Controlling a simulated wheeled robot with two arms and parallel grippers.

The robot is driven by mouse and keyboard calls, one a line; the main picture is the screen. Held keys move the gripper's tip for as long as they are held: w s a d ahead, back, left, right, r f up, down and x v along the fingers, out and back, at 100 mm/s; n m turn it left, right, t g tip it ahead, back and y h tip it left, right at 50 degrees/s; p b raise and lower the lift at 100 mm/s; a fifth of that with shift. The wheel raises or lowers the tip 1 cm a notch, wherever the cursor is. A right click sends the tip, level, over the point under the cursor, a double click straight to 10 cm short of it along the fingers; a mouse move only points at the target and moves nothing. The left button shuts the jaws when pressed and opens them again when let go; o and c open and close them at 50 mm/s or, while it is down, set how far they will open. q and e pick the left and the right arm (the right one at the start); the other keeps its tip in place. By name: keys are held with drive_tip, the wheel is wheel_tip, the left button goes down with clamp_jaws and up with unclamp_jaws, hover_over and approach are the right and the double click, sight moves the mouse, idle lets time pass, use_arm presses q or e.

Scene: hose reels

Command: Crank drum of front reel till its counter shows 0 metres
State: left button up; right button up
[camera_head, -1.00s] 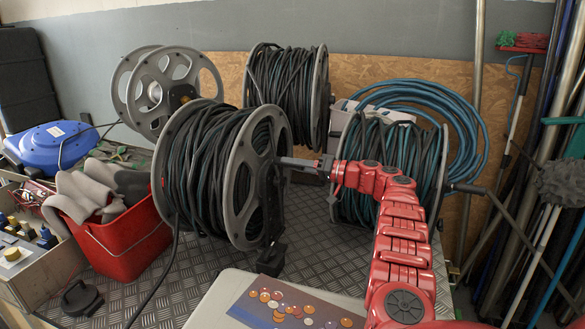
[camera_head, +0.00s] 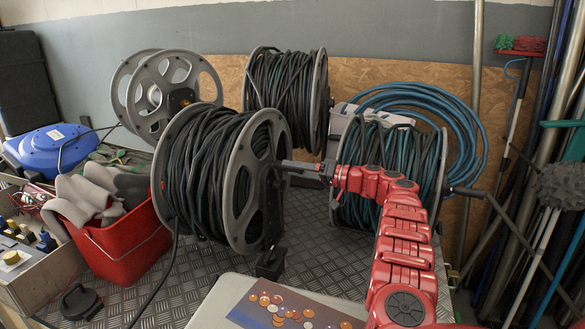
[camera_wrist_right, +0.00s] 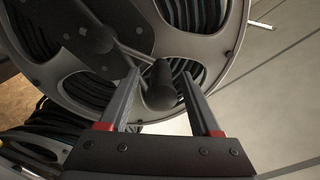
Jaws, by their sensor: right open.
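The front reel (camera_head: 247,190) stands on the metal-plated bench, wound with dark green and black hose. My right gripper (camera_head: 285,165) is at the right side of its drum, in front of the grey flange. In the right wrist view, the dark crank knob (camera_wrist_right: 161,86) on its thin crank arm (camera_wrist_right: 128,50) lies between the two fingers of my right gripper (camera_wrist_right: 165,92). The fingers are open, with a visible gap between the knob and the right finger. The reel's grey flange (camera_wrist_right: 205,60) is behind it. I cannot read any counter in these views. My left gripper is out of view.
Other reels stand behind: an empty grey one (camera_head: 165,90), a full one (camera_head: 285,95), and one at right (camera_head: 385,170) close to my right arm. A red bucket (camera_head: 120,250) stands left of the front reel. A patterned board (camera_head: 295,308) lies in front.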

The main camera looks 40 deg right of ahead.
drive_tip(key=shift+s+d+r+p, duration=0.2)
drive_tip(key=shift+s+d+p, duration=0.1)
drive_tip(key=shift+s, duration=0.3)
drive_tip(key=shift+s+d+r+p, duration=0.15)
drive_tip(key=shift+s+d+p, duration=0.1)
drive_tip(key=shift+s, duration=0.3)
drive_tip(key=b+v, duration=0.1)
drive_tip(key=v, duration=1.3)
drive_tip(key=shift+f, duration=0.2)
